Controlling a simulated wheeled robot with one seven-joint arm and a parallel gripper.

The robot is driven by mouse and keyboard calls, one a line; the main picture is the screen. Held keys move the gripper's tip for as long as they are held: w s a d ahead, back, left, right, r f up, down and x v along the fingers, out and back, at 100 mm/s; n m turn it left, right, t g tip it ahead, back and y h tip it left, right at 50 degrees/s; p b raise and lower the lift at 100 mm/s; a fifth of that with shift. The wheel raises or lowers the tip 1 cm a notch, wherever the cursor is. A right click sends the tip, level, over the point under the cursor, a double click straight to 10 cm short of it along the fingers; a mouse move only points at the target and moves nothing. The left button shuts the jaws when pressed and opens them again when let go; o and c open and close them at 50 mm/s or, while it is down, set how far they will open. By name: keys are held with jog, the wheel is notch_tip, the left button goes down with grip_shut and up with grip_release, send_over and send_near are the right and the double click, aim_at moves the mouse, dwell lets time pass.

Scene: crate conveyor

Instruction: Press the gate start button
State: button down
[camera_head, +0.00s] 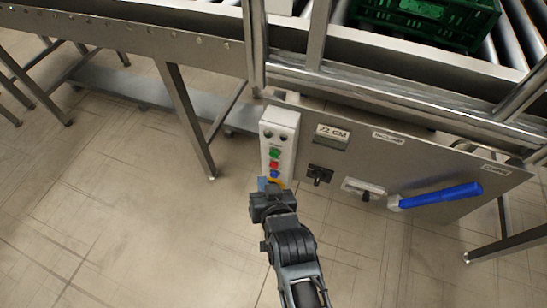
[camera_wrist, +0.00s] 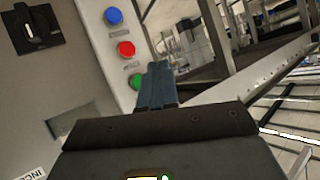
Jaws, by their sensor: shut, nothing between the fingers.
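A white button box (camera_head: 279,140) hangs at the left end of the grey control panel. It has a green button (camera_head: 274,153), a red button (camera_head: 273,165) and a blue button (camera_head: 274,175) in a column, with small dark round parts above. The labels are too small to read. In the wrist view the blue button (camera_wrist: 113,16), red button (camera_wrist: 126,48) and green button (camera_wrist: 137,82) run from top down. My gripper (camera_head: 266,184) is shut and empty, in front of the lower box. Its fingertips (camera_wrist: 158,72) appear beside the green button, partly covering its edge; contact cannot be told.
The grey panel (camera_head: 440,165) carries a "72 CM" display (camera_head: 332,133), a black rotary switch (camera_head: 320,175), a small lever (camera_head: 363,188) and a blue-handled lever (camera_head: 440,195). The conveyor frame (camera_head: 130,35) with a green crate (camera_head: 425,33) is above. Floor at left is clear.

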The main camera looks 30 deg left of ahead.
aim_at(274, 155)
jog(key=shift+w+a+b, duration=0.2)
jog(key=shift+w+b, duration=0.15)
jog(key=shift+w, duration=0.45)
jog(key=shift+w+a+b, duration=0.15)
jog(key=shift+w+b, duration=0.25)
jog(key=shift+w, duration=0.35)
jog(key=shift+w+a+b, duration=0.2)
jog(key=shift+w+b, duration=0.15)
jog(key=shift+w, duration=0.45)
jog(key=shift+w+a, duration=0.1)
jog(key=shift+w, duration=0.3)
